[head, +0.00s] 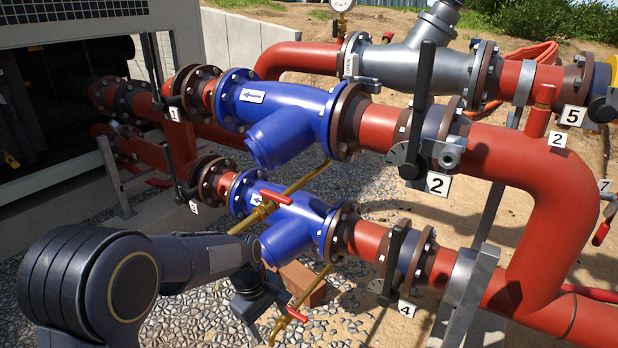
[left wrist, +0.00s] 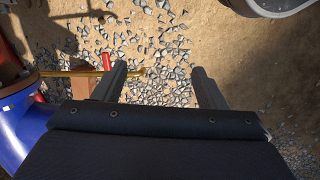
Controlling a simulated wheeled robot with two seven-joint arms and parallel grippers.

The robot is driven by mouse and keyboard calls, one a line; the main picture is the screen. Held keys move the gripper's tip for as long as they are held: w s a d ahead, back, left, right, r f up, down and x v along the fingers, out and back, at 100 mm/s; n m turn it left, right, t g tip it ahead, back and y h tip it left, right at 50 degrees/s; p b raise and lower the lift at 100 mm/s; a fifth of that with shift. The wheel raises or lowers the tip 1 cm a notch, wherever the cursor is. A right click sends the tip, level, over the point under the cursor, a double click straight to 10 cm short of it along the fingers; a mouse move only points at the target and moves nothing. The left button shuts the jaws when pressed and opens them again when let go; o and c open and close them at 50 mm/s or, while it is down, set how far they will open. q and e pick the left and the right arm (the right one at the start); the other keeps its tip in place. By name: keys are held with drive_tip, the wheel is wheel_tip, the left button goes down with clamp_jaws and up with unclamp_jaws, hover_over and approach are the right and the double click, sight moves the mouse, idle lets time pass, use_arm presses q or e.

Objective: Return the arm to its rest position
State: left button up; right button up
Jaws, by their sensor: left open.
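My left arm (head: 185,262) comes in from the lower left in the head view and reaches past the front of the lower blue strainer. Its gripper (head: 258,306) hangs pointing down over the gravel, partly hidden by my own wrist. The gripper is open and holds nothing. My right arm and gripper are not in view.
The lower blue strainer (head: 289,224) and its brass drain pipe with a red handle (head: 297,314) are close to my left gripper. The upper blue strainer (head: 288,106) and red pipe (head: 500,158) stand behind. Numbered valves line the pipes. Gravel (head: 215,318) lies below.

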use_arm(q)
drive_tip(key=s+a+r+m+t+h, duration=0.2)
drive_tip(key=s+a+r+m+h, duration=0.15)
drive_tip(key=s+a+r, duration=0.7)
drive_tip(key=s+a+m+t+y, duration=0.1)
drive_tip(key=s+m+t+y, duration=0.3)
drive_tip(key=s, duration=1)
wheel_tip(320, 180, up, 24)
drive_tip(key=h+p, duration=0.2)
drive_tip(key=p, duration=2.1)
drive_tip(key=shift+s+m+g, duration=0.2)
drive_tip(key=shift+m+g, duration=0.1)
drive_tip(key=shift+m, duration=0.05)
drive_tip(key=shift+a+f, duration=0.1)
